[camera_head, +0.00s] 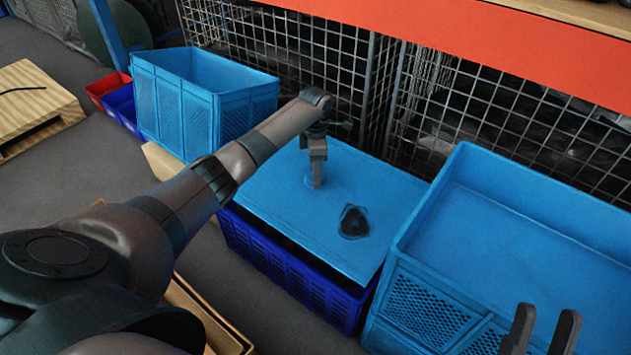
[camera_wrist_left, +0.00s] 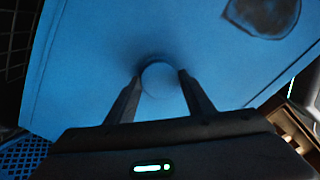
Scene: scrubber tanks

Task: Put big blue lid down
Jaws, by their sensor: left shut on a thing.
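The big blue lid (camera_head: 350,215) is a flat light-blue panel with a dark round patch (camera_head: 354,222). It lies over a dark-blue crate (camera_head: 285,262), tilted or offset, with a dark gap under its front edge. My left gripper (camera_head: 317,180) reaches down onto the lid from above. In the left wrist view the left gripper (camera_wrist_left: 160,88) has its fingers on either side of a round blue knob (camera_wrist_left: 160,80) on the lid, and is shut on it. My right gripper (camera_head: 541,330) is at the lower right with its two fingers apart, over the large blue crate.
A large open light-blue crate (camera_head: 400,290) stands right of the lid. Another light-blue crate (camera_head: 180,105) stands behind on the left, beside small red (camera_head: 105,88) and blue bins. Wire mesh panels (camera_head: 300,50) stand behind. Grey floor shows at left.

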